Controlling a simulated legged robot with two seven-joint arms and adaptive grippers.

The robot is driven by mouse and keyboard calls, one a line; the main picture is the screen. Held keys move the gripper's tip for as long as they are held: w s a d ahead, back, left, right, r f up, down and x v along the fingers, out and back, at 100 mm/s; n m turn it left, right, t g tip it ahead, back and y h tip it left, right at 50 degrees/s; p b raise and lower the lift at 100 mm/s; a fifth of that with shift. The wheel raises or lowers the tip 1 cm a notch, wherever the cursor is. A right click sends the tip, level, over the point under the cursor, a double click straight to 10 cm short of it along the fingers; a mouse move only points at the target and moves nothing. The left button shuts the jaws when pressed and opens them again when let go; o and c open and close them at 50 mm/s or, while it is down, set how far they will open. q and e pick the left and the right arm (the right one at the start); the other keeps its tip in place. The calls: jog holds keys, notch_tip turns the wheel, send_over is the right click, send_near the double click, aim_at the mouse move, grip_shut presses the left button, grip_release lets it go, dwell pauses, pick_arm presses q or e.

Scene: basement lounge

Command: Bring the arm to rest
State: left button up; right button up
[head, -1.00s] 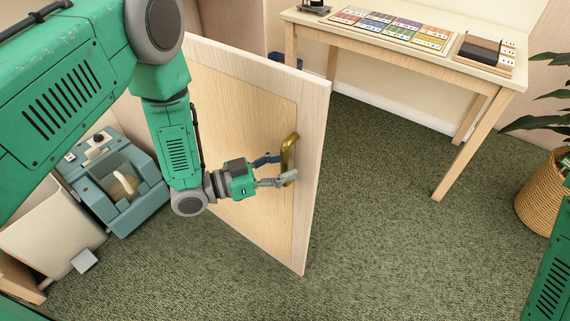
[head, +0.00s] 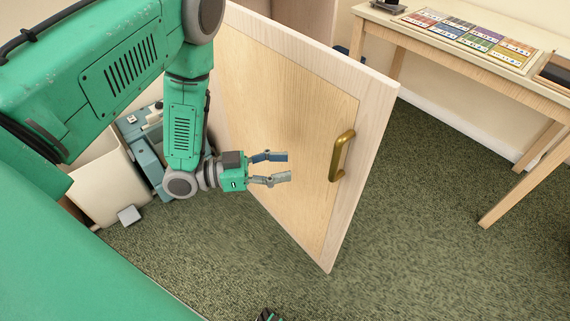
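My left arm comes in from the left, bent with its forearm hanging down. My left gripper (head: 289,167) is open and empty, its two fingers apart and pointing right. It is in front of a light wooden cabinet door (head: 285,85), to the left of the brass handle (head: 342,156) and apart from it. The door stands swung open. My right gripper cannot be made out; only a small dark piece shows at the bottom edge.
A wooden table (head: 450,62) with several coloured cards (head: 478,38) stands at the upper right. A blue-grey machine (head: 148,150) and a cream bin (head: 108,188) stand behind my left arm. Green carpet (head: 420,230) is clear right of the door.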

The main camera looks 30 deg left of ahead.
pick_arm(q)
jog(key=s+f+n+g+y, duration=0.3)
jog(key=s+f+n+y, duration=0.2)
jog(key=f+y, duration=0.55)
jog(key=s+a+f+n+g+y, duration=0.2)
jog(key=s+g, duration=0.1)
jog(key=s, duration=0.5)
jog(key=s+a+f+n+g+y, duration=0.2)
jog(key=s+n+g, duration=0.1)
jog(key=s, duration=0.5)
jog(key=shift+a+g, duration=0.35)
jog(key=shift+g, duration=0.25)
jog(key=shift+f, duration=0.15)
